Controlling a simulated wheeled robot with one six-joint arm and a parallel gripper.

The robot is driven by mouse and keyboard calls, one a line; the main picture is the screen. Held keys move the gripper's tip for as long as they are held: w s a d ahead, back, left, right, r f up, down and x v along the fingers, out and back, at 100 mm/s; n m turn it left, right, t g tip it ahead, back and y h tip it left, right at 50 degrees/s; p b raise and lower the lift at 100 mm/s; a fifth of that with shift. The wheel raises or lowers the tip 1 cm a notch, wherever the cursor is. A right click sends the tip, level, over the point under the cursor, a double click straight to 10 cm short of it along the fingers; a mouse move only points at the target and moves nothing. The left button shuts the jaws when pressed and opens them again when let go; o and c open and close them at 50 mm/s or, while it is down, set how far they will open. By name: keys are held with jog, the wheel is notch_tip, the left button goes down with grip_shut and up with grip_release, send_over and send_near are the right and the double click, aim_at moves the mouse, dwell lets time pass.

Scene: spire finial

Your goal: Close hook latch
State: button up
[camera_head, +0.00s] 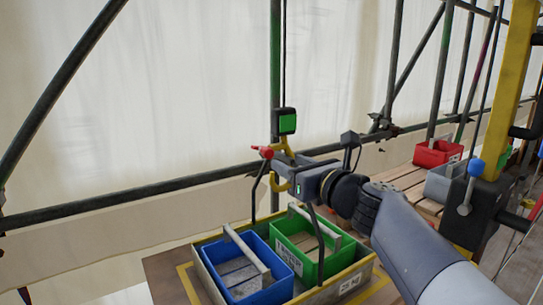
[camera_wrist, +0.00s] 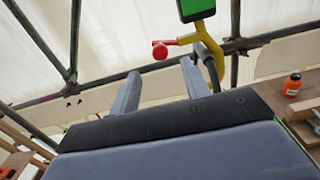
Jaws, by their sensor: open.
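The yellow hook (camera_head: 280,185) hangs under a box with a green face (camera_head: 287,121). A red latch lever with a ball end (camera_head: 266,152) sticks out to the left near the top of the hook. In the wrist view the lever (camera_wrist: 160,52) shows just beyond my fingers, and the hook (camera_wrist: 206,44) is to its right, partly hidden by the right finger. My gripper (camera_head: 292,174) is open beside the hook, with its fingers (camera_wrist: 160,85) apart and nothing seen between them. Whether a finger touches the hook or lever I cannot tell.
Below hangs or stands a yellow-edged tray (camera_head: 350,282) with a blue bin (camera_head: 242,262) and a green bin (camera_head: 300,243); dark sling legs rise from it toward the hook. Scaffold poles (camera_head: 130,203) run behind. A red bin (camera_head: 438,152) stands at right. An orange bottle (camera_wrist: 292,84) is at right.

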aim_at(270, 154)
jog(key=x, duration=0.9)
jog(key=shift+w+a+p, duration=0.2)
jog(key=shift+p, duration=0.1)
jog(key=shift+c, duration=0.4)
grip_shut()
